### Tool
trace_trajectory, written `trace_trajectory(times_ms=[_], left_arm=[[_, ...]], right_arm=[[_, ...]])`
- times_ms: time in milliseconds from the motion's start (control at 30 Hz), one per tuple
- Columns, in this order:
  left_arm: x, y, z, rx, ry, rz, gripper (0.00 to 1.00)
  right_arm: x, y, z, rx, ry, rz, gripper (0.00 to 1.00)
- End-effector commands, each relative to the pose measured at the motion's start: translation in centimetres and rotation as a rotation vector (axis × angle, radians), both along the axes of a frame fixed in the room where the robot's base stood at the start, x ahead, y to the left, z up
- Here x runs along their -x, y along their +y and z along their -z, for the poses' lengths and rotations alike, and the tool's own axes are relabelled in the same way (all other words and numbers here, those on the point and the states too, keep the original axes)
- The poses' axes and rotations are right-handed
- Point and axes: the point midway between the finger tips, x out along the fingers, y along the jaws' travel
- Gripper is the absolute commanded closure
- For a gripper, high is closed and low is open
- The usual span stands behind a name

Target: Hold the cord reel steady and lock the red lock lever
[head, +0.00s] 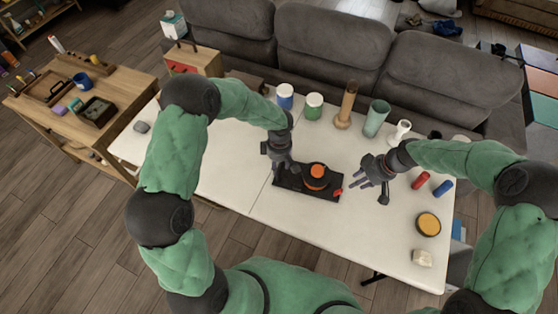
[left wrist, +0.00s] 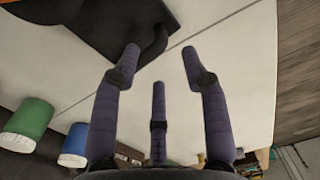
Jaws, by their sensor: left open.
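The cord reel (head: 317,177), orange and black, sits on a black base plate (head: 292,184) near the middle of the white table. The red lock lever (head: 338,192) is at the plate's right end. My left gripper (head: 283,166) is at the left side of the plate, its fingers spread and empty.
Along the table's (head: 225,165) back stand a blue can (head: 285,97), a green can (head: 313,106), a wooden vase (head: 347,105) and a tumbler (head: 376,118). Red (head: 421,179) and blue (head: 443,187) cylinders and a yellow-topped round tin (head: 428,225) lie right. The front middle is clear.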

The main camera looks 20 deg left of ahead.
Motion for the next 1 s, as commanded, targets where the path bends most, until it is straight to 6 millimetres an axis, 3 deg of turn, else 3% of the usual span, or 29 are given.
trace_trajectory(times_ms=[300, 500, 933, 1000], left_arm=[[0.3, 0.0, 5.4, 0.001, 0.003, 0.0, 0.55], [0.3, 0.0, 7.5, 0.001, 0.001, 0.001, 0.55], [0.3, 0.1, 8.3, 0.001, 0.0, 0.0, 0.55], [0.3, 0.1, 8.3, 0.001, 0.0, 0.0, 0.72]], right_arm=[[0.0, 0.0, 0.0, 0.0, 0.0, 0.0, 0.61], [0.0, 0.0, 0.0, 0.0, 0.0, 0.0, 0.61], [0.0, 0.0, 0.0, 0.0, 0.0, 0.0, 0.61], [0.0, 0.0, 0.0, 0.0, 0.0, 0.0, 0.61]])
